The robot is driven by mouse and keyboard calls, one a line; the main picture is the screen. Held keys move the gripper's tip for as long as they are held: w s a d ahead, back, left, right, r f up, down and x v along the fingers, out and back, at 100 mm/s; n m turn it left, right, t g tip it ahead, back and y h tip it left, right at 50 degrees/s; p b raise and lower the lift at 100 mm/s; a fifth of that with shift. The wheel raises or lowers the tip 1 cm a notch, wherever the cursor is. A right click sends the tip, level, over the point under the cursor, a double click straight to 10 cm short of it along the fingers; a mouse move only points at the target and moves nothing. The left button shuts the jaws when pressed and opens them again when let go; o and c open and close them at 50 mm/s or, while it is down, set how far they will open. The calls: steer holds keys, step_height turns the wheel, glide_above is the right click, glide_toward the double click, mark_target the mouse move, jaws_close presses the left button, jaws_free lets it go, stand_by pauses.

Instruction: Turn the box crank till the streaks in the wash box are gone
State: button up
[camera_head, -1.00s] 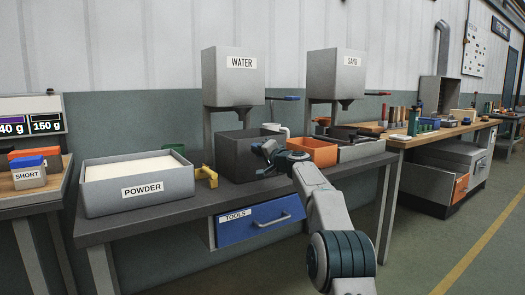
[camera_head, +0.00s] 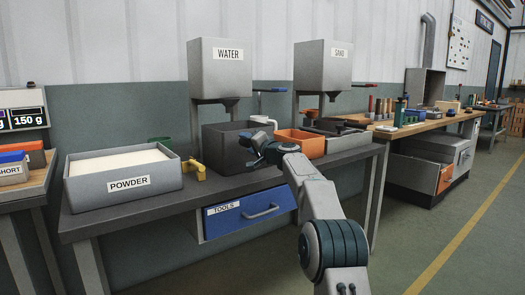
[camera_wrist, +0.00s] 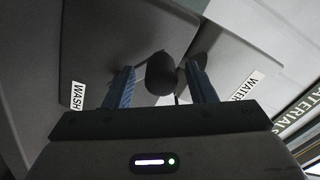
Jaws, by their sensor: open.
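The wash box (camera_head: 225,140) is a dark grey open box on the bench under the water tank. In the wrist view its wall (camera_wrist: 100,40) carries a WASH label. Its inside is too dark and small to tell streaks. A dark round knob (camera_wrist: 160,75), which looks like the crank's handle, shows between my fingers in the wrist view. My gripper (camera_head: 252,146) is at the box's front right corner, with its blue fingers (camera_wrist: 160,88) open on either side of the knob. I cannot tell whether they touch it. The crank is hidden or indistinct in the head view.
The WATER tank (camera_head: 220,72) and SAND tank (camera_head: 323,68) stand above the bench. A POWDER tray (camera_head: 122,190) and yellow piece (camera_head: 194,168) are left of the box. An orange bin (camera_head: 300,141) is close on the right. A blue TOOLS drawer (camera_head: 250,212) is below.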

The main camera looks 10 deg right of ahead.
steer(key=b+v, duration=0.4)
steer(key=v, duration=0.9)
